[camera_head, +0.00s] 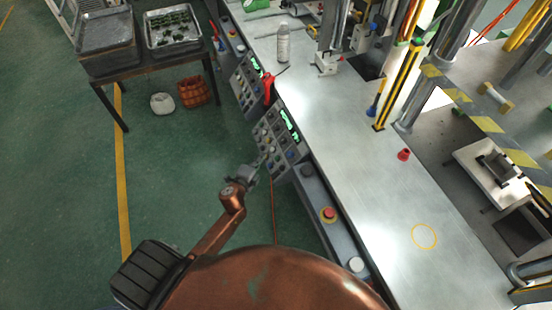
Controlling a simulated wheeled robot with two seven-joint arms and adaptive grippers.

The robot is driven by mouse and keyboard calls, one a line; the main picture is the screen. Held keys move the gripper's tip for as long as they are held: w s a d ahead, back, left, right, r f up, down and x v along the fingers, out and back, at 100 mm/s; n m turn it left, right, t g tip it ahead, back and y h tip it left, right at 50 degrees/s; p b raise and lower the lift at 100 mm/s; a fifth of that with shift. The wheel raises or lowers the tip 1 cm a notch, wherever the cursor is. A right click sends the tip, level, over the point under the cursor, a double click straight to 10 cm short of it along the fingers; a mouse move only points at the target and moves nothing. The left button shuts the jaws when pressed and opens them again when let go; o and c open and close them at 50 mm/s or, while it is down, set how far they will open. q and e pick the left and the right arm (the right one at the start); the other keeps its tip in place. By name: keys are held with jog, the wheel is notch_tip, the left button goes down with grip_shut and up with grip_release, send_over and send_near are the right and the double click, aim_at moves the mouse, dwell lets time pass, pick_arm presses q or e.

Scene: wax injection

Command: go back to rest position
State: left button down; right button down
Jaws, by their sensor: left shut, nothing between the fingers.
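My left gripper (266,158) is shut and empty. Its narrow tip points up and to the right, at the lower left edge of the grey control panel (277,140) with green displays and several knobs. I cannot tell whether the tip touches the panel. My right gripper is not in view.
The steel worktable (345,165) runs along the right, with a red emergency button (328,214) on its front edge. A red cone-like part (404,154) and a bottle (283,43) stand on it. A dark side table (150,65) stands upper left. Green floor (60,170) is clear at left.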

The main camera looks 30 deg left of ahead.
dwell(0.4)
pick_arm(q)
jog(key=s+f+n+g, duration=0.4)
jog(key=s+f, duration=0.8)
jog(key=f, duration=0.4)
jog(key=s+f+n+g, duration=0.4)
jog(key=s+f, duration=0.7)
jog(key=f, duration=0.6)
jog(key=s+d+f+n+g, duration=0.1)
jog(key=s+f, duration=0.3)
jog(key=s, duration=0.7)
jog(key=s+d+f+n+g, duration=0.2)
jog(key=s+f, duration=0.3)
jog(key=s, duration=0.7)
jog(key=s+d+f+n+g+h, duration=0.1)
jog(key=s+f+n+g, duration=0.2)
jog(key=s, duration=0.8)
notch_tip(320, 180, down, 2)
jog(key=shift+s+d+f+n, duration=0.25)
jog(key=shift+s+d+n, duration=0.1)
jog(key=shift+n, duration=0.05)
jog(key=shift+w, duration=0.1)
